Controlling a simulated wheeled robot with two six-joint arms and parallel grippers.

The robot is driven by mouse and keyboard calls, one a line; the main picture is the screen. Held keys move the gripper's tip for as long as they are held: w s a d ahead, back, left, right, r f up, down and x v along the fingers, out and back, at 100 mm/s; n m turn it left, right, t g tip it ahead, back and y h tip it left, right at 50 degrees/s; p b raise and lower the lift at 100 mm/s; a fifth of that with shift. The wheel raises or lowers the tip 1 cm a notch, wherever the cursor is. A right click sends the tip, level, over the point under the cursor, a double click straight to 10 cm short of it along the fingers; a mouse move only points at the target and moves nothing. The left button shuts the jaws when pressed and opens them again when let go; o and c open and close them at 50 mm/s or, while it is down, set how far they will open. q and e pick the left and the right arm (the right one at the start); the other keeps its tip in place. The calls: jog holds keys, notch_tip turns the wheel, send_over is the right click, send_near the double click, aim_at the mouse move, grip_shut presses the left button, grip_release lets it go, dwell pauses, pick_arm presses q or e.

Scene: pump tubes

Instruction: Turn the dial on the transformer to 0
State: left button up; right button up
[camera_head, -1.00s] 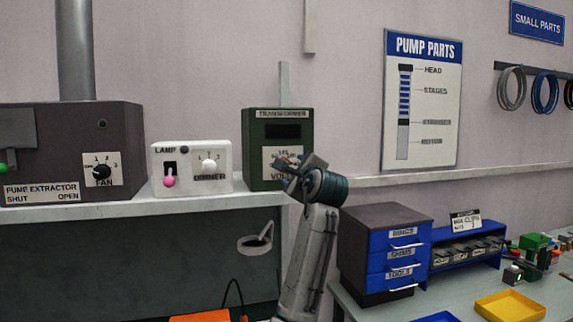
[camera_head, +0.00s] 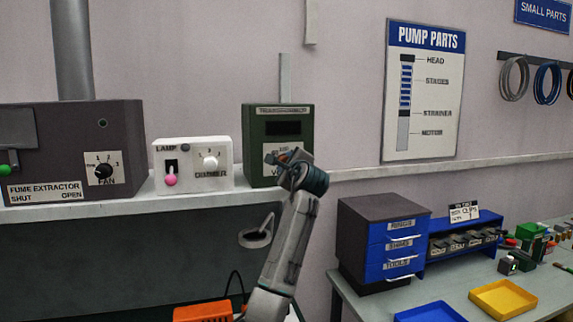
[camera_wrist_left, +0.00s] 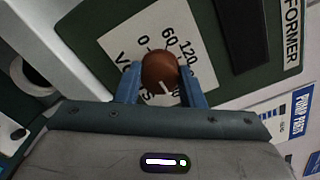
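The green transformer (camera_head: 262,112) stands on the shelf with a display window on its upper front. Its brown round dial (camera_wrist_left: 160,72) shows in the left wrist view, on a white plate with 0, 60 and 120 marks. A white line on the dial points down toward my gripper, away from the printed numbers. My left gripper (camera_wrist_left: 160,82) has one blue finger on each side of the dial, very close to it; I cannot tell whether they touch. In the head view my left gripper (camera_head: 288,166) covers the dial. My right gripper is not in view.
A white lamp and dimmer box (camera_head: 192,153) and a fume extractor (camera_head: 125,125) stand left of the transformer on the shelf (camera_head: 100,208). Blue drawers (camera_head: 400,249) and a yellow tray (camera_head: 504,299) are on the bench at right.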

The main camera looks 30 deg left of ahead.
pick_arm(q)
jog(key=c, duration=0.3)
